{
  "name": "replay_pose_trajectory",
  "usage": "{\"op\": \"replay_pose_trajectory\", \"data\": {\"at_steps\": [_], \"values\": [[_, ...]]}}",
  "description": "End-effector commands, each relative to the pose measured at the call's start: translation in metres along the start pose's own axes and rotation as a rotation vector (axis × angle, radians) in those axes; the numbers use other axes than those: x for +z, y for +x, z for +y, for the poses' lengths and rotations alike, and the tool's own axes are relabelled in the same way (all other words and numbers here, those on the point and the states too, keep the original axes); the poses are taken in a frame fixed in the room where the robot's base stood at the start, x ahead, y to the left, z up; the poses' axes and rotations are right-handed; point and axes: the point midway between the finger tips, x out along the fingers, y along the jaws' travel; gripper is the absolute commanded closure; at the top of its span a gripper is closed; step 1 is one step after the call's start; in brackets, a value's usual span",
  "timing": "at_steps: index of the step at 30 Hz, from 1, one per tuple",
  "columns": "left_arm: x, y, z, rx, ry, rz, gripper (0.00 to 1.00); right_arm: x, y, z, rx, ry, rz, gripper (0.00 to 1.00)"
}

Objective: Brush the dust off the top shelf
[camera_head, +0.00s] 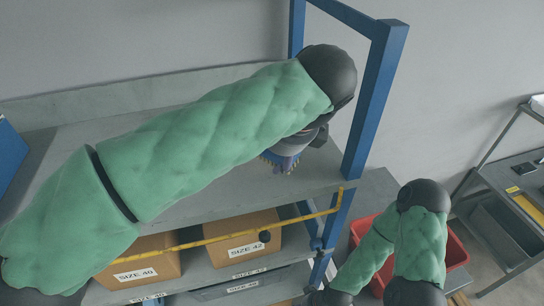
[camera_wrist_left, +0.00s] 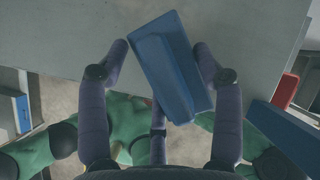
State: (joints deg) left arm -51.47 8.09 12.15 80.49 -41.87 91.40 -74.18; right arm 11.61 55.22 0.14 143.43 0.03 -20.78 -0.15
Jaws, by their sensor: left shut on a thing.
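The grey top shelf (camera_head: 215,204) of a blue-posted rack spans the middle of the head view. My left arm reaches across above it from the left, covering much of the shelf. My left gripper (camera_wrist_left: 162,50) is shut on a blue brush (camera_wrist_left: 167,75), whose block sits tilted between the two fingers in the left wrist view. No distinct dust shows. My right arm is folded at lower right; its gripper is not visible.
Blue posts (camera_head: 374,100) bound the shelf's right end. A yellow bar (camera_head: 215,239) runs along the front, above boxes (camera_head: 241,243) on the lower shelf. A red bin (camera_head: 451,250) stands beside my right arm. A grey cart (camera_head: 508,206) is at far right.

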Motion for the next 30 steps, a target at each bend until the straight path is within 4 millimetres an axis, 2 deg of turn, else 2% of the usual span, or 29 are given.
{"op": "replay_pose_trajectory", "data": {"at_steps": [7,20,30], "values": [[0.007,-0.014,-0.004,-0.002,-0.001,0.000,0.74,0.000,0.000,0.000,0.000,0.000,0.000,0.50],[0.009,-0.018,-0.004,-0.002,-0.001,0.000,0.74,0.000,0.000,0.000,0.000,0.000,0.000,0.50],[0.020,-0.040,-0.010,-0.003,-0.001,0.000,0.74,0.000,0.000,0.000,0.000,0.000,0.000,0.50]]}}
